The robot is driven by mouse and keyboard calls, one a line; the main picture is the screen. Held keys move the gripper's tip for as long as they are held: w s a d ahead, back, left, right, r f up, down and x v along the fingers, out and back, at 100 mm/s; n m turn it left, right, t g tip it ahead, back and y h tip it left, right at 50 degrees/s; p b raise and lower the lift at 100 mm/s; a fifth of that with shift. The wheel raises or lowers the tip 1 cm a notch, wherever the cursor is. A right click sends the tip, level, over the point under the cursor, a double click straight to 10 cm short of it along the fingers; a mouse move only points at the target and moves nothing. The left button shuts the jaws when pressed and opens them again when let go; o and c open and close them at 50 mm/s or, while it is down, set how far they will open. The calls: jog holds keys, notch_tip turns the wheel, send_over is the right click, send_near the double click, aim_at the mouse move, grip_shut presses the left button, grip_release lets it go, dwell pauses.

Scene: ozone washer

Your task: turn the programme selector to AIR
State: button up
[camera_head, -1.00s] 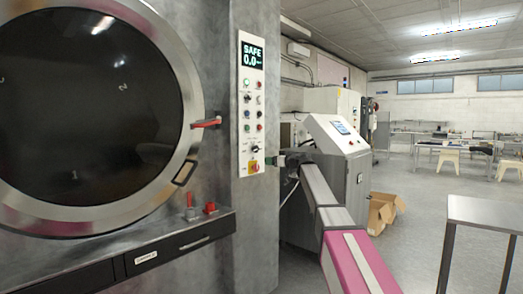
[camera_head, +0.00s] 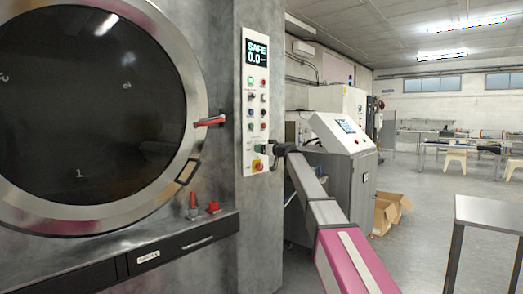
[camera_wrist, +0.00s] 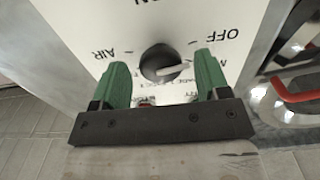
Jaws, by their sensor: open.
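The programme selector (camera_wrist: 158,62) is a dark round knob with a pale pointer bar on the white panel. In the wrist view its pointer aims to the right, below the OFF mark (camera_wrist: 207,37) and away from the AIR mark (camera_wrist: 106,53) on the left. The print appears upside down. My gripper (camera_wrist: 161,76) is open, with one green finger on each side of the knob and a visible gap to both. I cannot tell whether the fingertips reach its depth. In the head view my gripper (camera_head: 268,149) is at the lower part of the control panel (camera_head: 246,112), covering the selector.
A red and yellow switch (camera_head: 257,166) sits just below my gripper. Buttons and a SAFE display (camera_head: 257,52) are above. The round door (camera_head: 95,100) with a red handle (camera_head: 210,121) is to the left. A grey cabinet (camera_head: 345,150) stands behind my arm.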

jog(key=shift+w+a, duration=0.25)
jog(key=shift+a, duration=0.15)
jog(key=c, duration=0.9)
